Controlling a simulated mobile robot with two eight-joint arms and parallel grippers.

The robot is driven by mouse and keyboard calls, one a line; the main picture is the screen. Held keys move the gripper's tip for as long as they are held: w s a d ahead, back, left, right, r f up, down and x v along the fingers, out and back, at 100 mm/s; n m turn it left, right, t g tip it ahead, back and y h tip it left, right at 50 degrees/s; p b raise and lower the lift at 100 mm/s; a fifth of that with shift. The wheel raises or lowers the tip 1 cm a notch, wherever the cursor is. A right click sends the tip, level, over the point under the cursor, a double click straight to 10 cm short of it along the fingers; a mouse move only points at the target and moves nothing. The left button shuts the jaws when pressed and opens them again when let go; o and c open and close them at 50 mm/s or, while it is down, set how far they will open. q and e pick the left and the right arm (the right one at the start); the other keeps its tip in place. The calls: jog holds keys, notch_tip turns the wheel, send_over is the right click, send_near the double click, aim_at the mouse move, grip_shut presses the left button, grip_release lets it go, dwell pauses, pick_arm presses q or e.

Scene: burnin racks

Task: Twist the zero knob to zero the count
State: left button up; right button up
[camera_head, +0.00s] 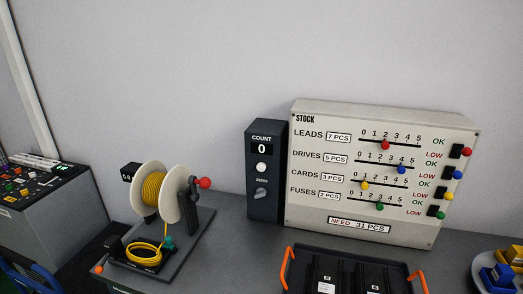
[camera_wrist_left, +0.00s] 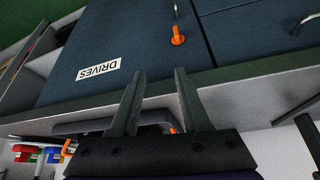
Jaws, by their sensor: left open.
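A dark count box (camera_head: 265,172) stands upright on the table just left of the stock board. Its display, under the word COUNT, reads 0. A round white button (camera_head: 261,167) sits below the display. Below that is a grey knob (camera_head: 261,194), turned at a slant, under a small label too small to read surely. No gripper shows in the head view. My left gripper (camera_wrist_left: 157,100) is open and empty in the left wrist view, with a dark blue panel labelled DRIVES (camera_wrist_left: 99,68) in front of it. My right gripper is in neither view.
The stock board (camera_head: 380,170) has several coloured sliders. A cable reel stand (camera_head: 195,235) is at left. A black tray (camera_head: 300,262) with orange handles holds dark units in front of the board. A plate (camera_head: 487,260) with blue and yellow pieces is at right. Bare table lies before the count box.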

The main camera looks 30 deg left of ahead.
aim_at(260, 197)
pick_arm(q)
jog(key=w+a+r+t+y, duration=0.1)
jog(key=w+a, duration=0.2)
jog(key=w, duration=0.2)
jog(key=w+a+r+m+t+y+b, duration=0.1)
jog(key=w+a+r+t, duration=0.1)
jog(key=w+a, duration=0.1)
jog(key=w+a+r+m+t+y+b, duration=0.1)
jog(key=w+a+r+t, duration=0.1)
jog(key=w, duration=0.4)
jog(key=shift+w+a+r, duration=0.15)
jog(key=shift+w+a, duration=0.2)
jog(key=shift+a, duration=0.35)
jog(key=w+a+r+m+t, duration=0.2)
jog(key=w+a, duration=0.1)
jog(key=w, duration=0.4)
jog(key=w+a+r+m+t+y, duration=0.1)
jog(key=w+a, duration=0.3)
jog(key=w, duration=0.4)
jog(key=w+a+r+m+t+b, duration=0.1)
jog(key=w+a+r+m+t, duration=0.2)
jog(key=w, duration=0.5)
jog(key=shift+w+a+r+m+t, duration=0.1)
jog(key=shift+a+r+m+t, duration=0.2)
jog(key=shift+a+m+t, duration=0.25)
jog(key=shift+c, duration=0.2)
grip_shut()
